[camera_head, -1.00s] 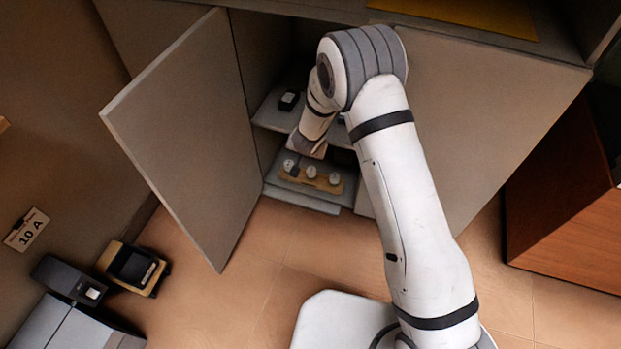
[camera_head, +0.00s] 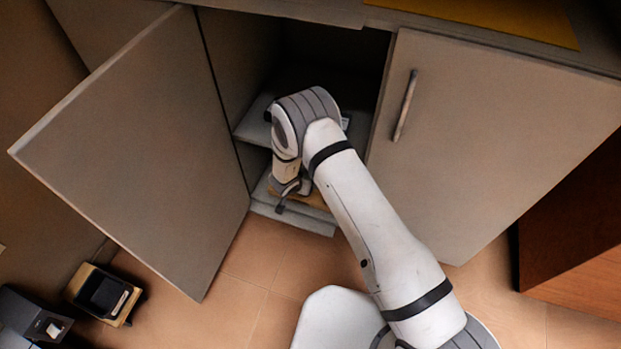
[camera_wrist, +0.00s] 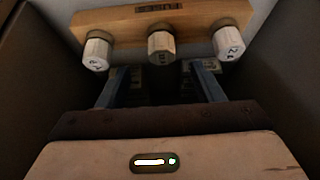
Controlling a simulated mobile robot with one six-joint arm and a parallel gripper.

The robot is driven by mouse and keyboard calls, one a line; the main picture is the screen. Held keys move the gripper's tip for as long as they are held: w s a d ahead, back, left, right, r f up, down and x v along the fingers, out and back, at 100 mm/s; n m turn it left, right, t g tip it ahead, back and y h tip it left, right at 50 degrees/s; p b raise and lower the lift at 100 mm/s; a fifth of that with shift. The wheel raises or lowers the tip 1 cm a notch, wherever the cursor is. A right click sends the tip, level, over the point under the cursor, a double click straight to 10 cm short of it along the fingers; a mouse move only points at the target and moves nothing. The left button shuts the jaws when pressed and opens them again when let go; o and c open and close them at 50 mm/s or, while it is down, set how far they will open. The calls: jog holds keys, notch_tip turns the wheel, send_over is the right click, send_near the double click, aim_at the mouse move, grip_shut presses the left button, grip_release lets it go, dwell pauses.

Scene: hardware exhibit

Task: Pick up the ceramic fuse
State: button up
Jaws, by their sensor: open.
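A wooden block (camera_wrist: 200,13) with dark lettering carries three short round pieces that look like fuses. The left one (camera_wrist: 96,49) and the right one (camera_wrist: 228,43) are white with markings on their ends. The middle one (camera_wrist: 161,43) looks tan and shaded. I cannot tell which is the ceramic fuse. My gripper (camera_wrist: 161,82) is open, its two fingers pointing at the block, with the middle piece lined up between them and nothing held. In the head view my gripper (camera_head: 284,202) is low inside the cabinet, and the arm hides most of the block (camera_head: 312,197).
The cabinet's left door (camera_head: 140,150) stands open and its right door (camera_head: 480,140) is shut. A shelf (camera_head: 252,120) lies just above my wrist. Dark walls flank the gripper closely in the wrist view. A black device on a wooden base (camera_head: 103,295) stands at the floor's left.

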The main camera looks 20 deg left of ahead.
jog(key=b+x, duration=0.2)
jog(key=x, duration=0.2)
jog(key=b+x, duration=0.2)
jog(key=x, duration=0.2)
jog(key=shift+w+a+r, duration=0.15)
jog(key=shift+w, duration=0.25)
jog(key=c, duration=1.1)
